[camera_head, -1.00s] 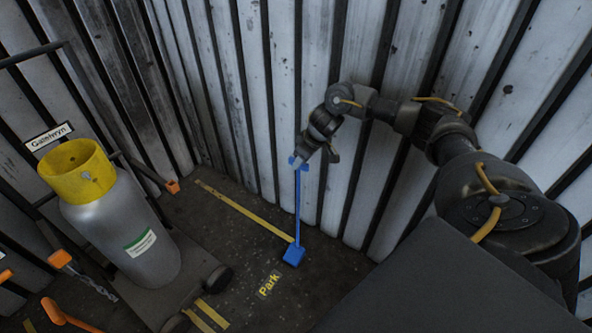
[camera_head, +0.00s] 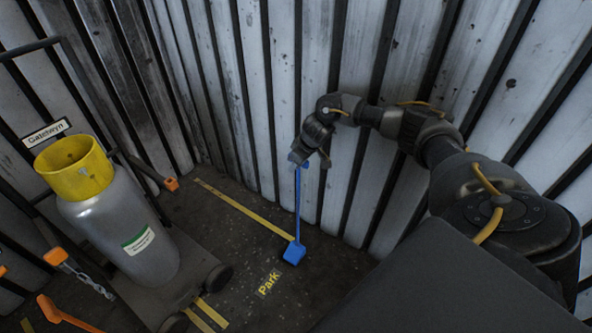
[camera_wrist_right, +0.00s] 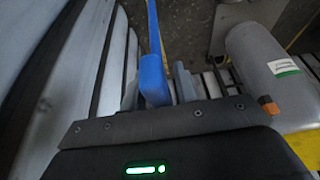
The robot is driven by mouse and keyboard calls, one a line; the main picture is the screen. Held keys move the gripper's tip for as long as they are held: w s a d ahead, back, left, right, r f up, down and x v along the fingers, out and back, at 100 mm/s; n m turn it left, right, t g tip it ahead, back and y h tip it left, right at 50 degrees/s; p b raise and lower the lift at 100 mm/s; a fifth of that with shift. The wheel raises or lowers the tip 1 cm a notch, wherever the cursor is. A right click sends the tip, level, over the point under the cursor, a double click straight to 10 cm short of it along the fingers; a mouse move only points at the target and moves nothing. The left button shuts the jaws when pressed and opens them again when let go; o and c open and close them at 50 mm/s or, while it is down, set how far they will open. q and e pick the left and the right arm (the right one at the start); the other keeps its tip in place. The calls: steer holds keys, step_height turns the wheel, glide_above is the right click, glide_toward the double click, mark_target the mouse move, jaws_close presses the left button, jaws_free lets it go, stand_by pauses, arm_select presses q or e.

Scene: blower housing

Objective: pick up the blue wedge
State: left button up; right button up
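The blue wedge (camera_head: 293,253) sits on the dark floor near the ribbed wall, at the end of a yellow line. A thin blue handle (camera_head: 298,205) rises from it. My right gripper (camera_head: 298,159) is at the handle's top and hides much of its end. In the right wrist view, the blue handle (camera_wrist_right: 153,80) stands between the two grey fingers of my right gripper (camera_wrist_right: 157,88). The fingers lie close on both sides of it; I cannot tell whether they press on it. My left gripper is not in view.
A grey gas cylinder (camera_head: 125,225) with a yellow collar (camera_head: 76,168) stands on a wheeled cart (camera_head: 172,283) at the left. Orange-handled parts lie at the lower left. The ribbed metal wall (camera_head: 262,100) is close behind the handle. Floor between cart and wedge is clear.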

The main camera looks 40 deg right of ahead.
jaws_close()
stand_by(1.1)
